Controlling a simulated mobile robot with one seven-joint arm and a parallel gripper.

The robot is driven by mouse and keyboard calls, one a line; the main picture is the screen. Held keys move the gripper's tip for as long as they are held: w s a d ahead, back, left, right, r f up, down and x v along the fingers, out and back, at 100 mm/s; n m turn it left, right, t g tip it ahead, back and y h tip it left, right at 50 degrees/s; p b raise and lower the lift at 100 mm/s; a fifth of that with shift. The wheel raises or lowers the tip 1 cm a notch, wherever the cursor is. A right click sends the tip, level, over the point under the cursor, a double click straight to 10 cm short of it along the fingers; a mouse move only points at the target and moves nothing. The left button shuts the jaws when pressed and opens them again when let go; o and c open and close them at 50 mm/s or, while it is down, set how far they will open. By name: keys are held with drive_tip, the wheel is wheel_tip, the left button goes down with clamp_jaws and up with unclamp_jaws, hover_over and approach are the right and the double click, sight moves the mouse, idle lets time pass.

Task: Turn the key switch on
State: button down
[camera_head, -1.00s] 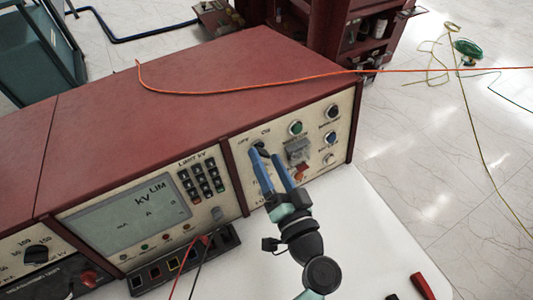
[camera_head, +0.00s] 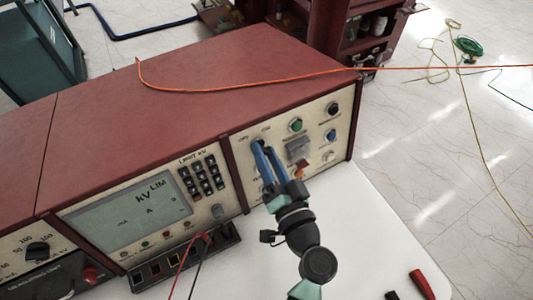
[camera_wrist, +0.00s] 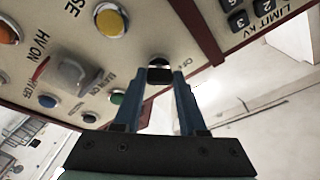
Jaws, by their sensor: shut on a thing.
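The key switch (camera_wrist: 158,64) is a round dark knob with a black key part on the cream right-hand panel (camera_head: 316,112) of the red test console. OFF and ON labels sit above it in the head view, where the fingers mostly hide it. My gripper (camera_head: 263,149) has two long blue fingers reaching up to the switch. In the wrist view my gripper (camera_wrist: 160,78) has its fingertips on either side of the black key part, shut on it. I cannot tell the exact turn angle of the key.
Close to the fingers are a grey switch cover (camera_head: 298,148), a green button (camera_head: 296,125), a blue button (camera_head: 330,136) and a red part (camera_head: 301,168). An orange cable (camera_head: 230,91) lies across the console top.

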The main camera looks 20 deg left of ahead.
drive_tip(key=shift+m, duration=0.4)
drive_tip(key=m+h+p, duration=0.1)
drive_tip(key=m, duration=0.1)
drive_tip(key=m+p, duration=0.1)
drive_tip(key=m, duration=0.1)
drive_tip(key=shift+r+h+p, duration=0.2)
drive_tip(key=shift+h+p, duration=0.2)
drive_tip(key=m+h+p, duration=0.1)
drive_tip(key=m+p, duration=0.3)
drive_tip(key=m, duration=0.1)
drive_tip(key=shift+r, duration=0.15)
drive_tip(key=m+h+p, duration=0.1)
drive_tip(key=m+p, duration=0.4)
drive_tip(key=p, duration=0.1)
drive_tip(key=shift+r+m+g+p, duration=0.1)
drive_tip(key=shift+m+g+p, duration=0.2)
drive_tip(key=shift+g, duration=0.1)
drive_tip(key=shift+m+g+p, duration=0.3)
drive_tip(key=shift+m+p, duration=0.6)
drive_tip(key=shift+p, duration=0.25)
drive_tip(key=shift+f+m+p, duration=0.2)
drive_tip(key=shift+m+p, duration=0.5)
drive_tip(key=shift+p, duration=0.05)
drive_tip(key=shift+f+g+h, duration=0.1)
drive_tip(key=shift+g+h, duration=0.2)
drive_tip(key=shift+a, duration=0.1)
drive_tip(key=shift+c, duration=2.4)
unclamp_jaws()
